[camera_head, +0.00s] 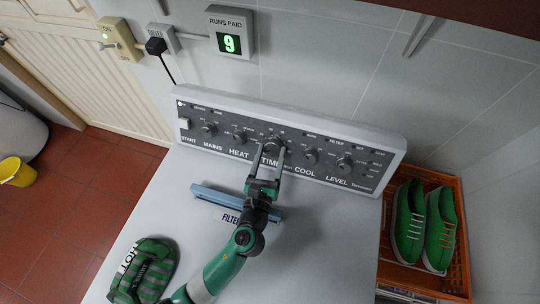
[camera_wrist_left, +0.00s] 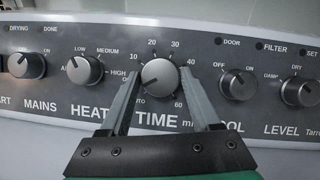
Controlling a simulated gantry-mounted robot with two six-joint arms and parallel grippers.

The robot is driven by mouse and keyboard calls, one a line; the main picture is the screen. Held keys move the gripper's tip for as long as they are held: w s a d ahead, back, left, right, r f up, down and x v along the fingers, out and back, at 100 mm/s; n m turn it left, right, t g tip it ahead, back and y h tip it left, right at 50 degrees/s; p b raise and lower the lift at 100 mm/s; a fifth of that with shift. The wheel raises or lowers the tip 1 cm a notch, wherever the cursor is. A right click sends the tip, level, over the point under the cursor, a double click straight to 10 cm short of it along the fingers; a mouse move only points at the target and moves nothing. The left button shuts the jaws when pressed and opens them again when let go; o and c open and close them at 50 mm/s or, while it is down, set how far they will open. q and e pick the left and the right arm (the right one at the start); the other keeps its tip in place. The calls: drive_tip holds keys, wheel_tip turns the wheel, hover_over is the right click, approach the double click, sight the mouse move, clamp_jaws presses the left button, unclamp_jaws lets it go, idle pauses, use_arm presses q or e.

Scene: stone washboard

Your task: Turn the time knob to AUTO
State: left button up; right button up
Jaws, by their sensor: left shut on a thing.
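The time knob (camera_wrist_left: 160,78) is a round grey dial above the word TIME in the left wrist view. Numbers from 10 to 60 run around it, and a partly hidden AUTO label sits at its lower left. In the head view, my left gripper (camera_head: 266,160) reaches the panel and partly covers the TIME label. My right gripper is not in view.
The control panel (camera_head: 222,144) also has mains, heat, cool and level knobs. A blue-grey filter handle (camera_head: 212,197) lies under my arm.

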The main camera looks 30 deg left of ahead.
use_arm(q)
drive_tip(key=shift+d+n+g+y+b, duration=0.2)
drive_tip(key=shift+n+y, duration=0.3)
drive_tip(key=shift+n, duration=0.6)
drive_tip(key=shift+a+n+g+y+b, duration=0.1)
drive_tip(key=shift+n+g+y, duration=0.3)
drive_tip(key=shift+n, duration=0.7)
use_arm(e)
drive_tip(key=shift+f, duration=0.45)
use_arm(q)
drive_tip(key=o, duration=1.4)
